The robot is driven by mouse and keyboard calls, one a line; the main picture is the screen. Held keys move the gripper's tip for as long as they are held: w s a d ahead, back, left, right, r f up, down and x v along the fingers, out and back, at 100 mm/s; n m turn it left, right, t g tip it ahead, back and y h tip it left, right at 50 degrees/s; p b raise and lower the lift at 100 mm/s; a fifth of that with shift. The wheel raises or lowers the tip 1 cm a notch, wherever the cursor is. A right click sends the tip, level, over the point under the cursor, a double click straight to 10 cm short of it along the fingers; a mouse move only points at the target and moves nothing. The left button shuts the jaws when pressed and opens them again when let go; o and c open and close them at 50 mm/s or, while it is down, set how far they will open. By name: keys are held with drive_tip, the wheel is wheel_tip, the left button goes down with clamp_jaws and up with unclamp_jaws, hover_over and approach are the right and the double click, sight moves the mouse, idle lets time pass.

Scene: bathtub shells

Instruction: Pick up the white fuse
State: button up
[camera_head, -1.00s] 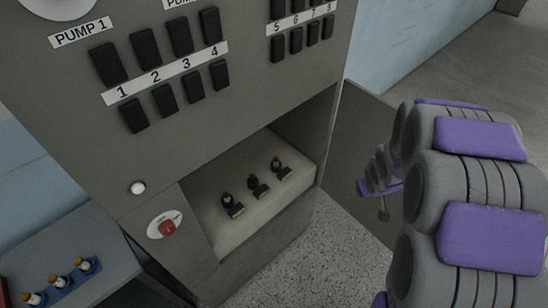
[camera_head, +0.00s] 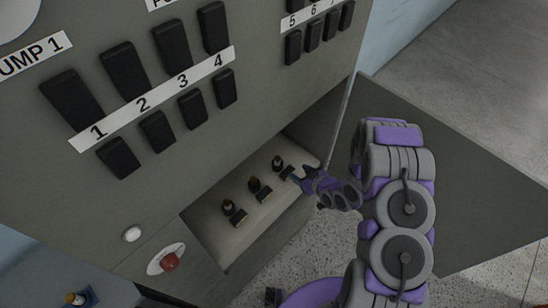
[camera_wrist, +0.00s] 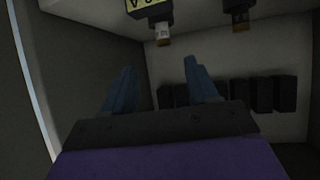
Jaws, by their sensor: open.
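My gripper (camera_head: 299,175) is open and empty inside the open cabinet compartment, close to the rightmost of three fuses. In the wrist view its two blue fingers (camera_wrist: 159,72) are spread apart. A pale, whitish fuse with a brown end (camera_wrist: 162,29) sits in a dark holder at the top of that view, ahead of the fingers and apart from them. A second, browner fuse (camera_wrist: 239,20) is to its right. In the head view the rightmost fuse (camera_head: 278,164), middle fuse (camera_head: 254,184) and left fuse (camera_head: 229,207) stand in black holders; their colours are dim.
The cabinet door (camera_head: 450,190) stands open to the right. A panel of black switches (camera_head: 125,68) is above the compartment. A red knob (camera_head: 170,262) is at its left. A blue fuse rack (camera_head: 84,298) is partly visible at lower left.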

sight(276, 158)
drive_tip(key=b+x, duration=0.2)
drive_tip(key=x, duration=0.9)
drive_tip(key=shift+w+a+f, duration=0.15)
drive_tip(key=shift+a, duration=0.25)
drive_tip(key=shift+w+a+f, duration=0.15)
drive_tip(key=shift+w+a, duration=0.15)
drive_tip(key=shift+a, duration=0.1)
drive_tip(key=shift+w+a+f+b, duration=0.1)
drive_tip(key=shift+w+b, duration=0.25)
drive_tip(key=shift+b, duration=0.15)
drive_tip(key=b+x, duration=0.1)
drive_tip(key=x, duration=0.2)
drive_tip(key=shift+w+a, duration=0.1)
drive_tip(key=shift+w, duration=0.05)
drive_tip(key=shift+w+a, duration=0.25)
drive_tip(key=shift+a, duration=0.3)
drive_tip(key=shift+d, duration=0.25)
drive_tip(key=c, duration=0.5)
drive_tip(key=shift+a, duration=0.15)
drive_tip(key=c, duration=0.5)
